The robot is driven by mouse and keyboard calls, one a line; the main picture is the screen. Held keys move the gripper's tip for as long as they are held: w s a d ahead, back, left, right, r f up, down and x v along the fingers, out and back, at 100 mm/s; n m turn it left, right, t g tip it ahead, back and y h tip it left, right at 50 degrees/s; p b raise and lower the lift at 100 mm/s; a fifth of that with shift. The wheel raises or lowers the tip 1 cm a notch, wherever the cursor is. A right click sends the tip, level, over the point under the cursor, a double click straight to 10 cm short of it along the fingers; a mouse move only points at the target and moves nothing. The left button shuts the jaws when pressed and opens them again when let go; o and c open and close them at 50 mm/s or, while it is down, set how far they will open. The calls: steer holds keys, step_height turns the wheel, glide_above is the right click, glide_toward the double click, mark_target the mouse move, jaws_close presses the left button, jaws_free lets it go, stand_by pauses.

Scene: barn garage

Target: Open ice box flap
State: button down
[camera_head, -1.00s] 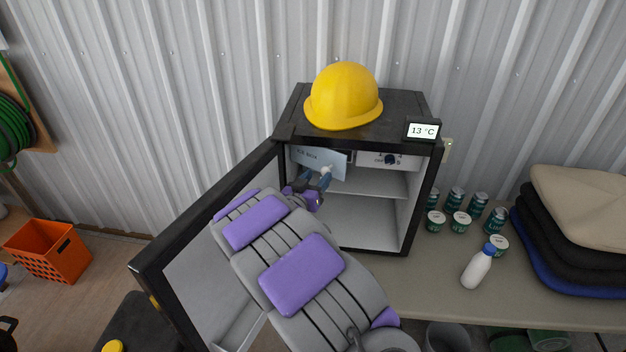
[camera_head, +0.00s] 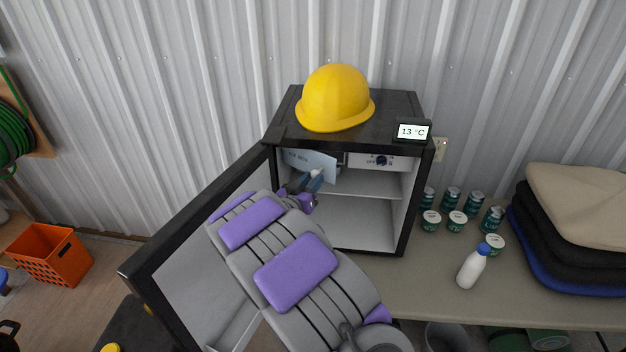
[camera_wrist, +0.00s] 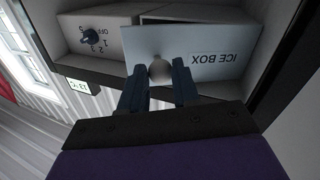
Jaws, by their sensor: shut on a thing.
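The ice box flap (camera_head: 298,160) is a pale panel in the upper left of the small fridge (camera_head: 408,190). It is swung part of the way out, hinged at its left, with a dark gap at its right edge. In the wrist view the flap (camera_wrist: 205,60) appears upside down, with "ICE BOX" lettering and a round knob (camera_wrist: 160,70). My gripper (camera_head: 317,175) is at the flap's free lower right side. In the wrist view, my gripper (camera_wrist: 159,80) has its two dark fingers shut on the knob, one on each side.
The fridge door (camera_head: 205,225) stands wide open to the left of my arm. A control dial (camera_head: 382,161) is right of the flap. A yellow helmet (camera_head: 337,98) sits on top. The shelves below are empty. A white bottle (camera_head: 472,268) and several jars stand on the table at right.

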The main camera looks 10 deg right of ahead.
steer(key=a+p, duration=0.1)
steer(key=p, duration=0.1)
steer(key=a+m+g+h+p, duration=0.1)
steer(key=shift+s+a+r, duration=0.25)
steer(key=shift+a+r, duration=0.05)
steer(key=shift+a, duration=0.05)
steer(key=c, duration=1.3)
jaws_free()
steer(key=o, duration=0.5)
steer(key=shift+a+f+h, duration=0.1)
steer(key=shift+f+h, duration=0.1)
steer(key=shift+h, duration=0.1)
steer(key=shift+s, duration=0.1)
